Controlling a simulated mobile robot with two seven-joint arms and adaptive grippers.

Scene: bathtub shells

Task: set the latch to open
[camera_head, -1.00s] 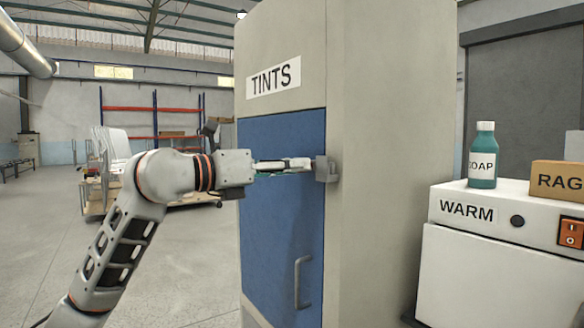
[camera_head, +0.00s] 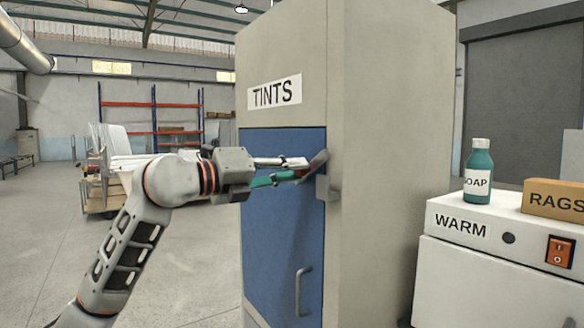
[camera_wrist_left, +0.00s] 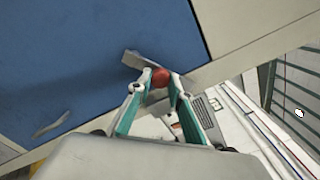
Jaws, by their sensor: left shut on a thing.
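The latch is a grey lever (camera_head: 319,160) with a red knob, at the right edge of the blue door (camera_head: 270,220) on the cabinet marked TINTS. The lever is tilted, its far end up and to the right, above a grey bracket (camera_head: 327,188) on the cabinet's edge. My left gripper (camera_head: 300,170) reaches in from the left and is shut on the red knob (camera_wrist_left: 160,77), which shows between its fingertips in the left wrist view. The fingers partly hide the lever in the head view. My right gripper is not in view.
A grey door handle (camera_head: 302,290) is lower on the blue door. To the right stands a white unit marked WARM (camera_head: 460,226), with a soap bottle (camera_head: 479,172), a RAGS box (camera_head: 555,200) and an orange switch (camera_head: 559,252).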

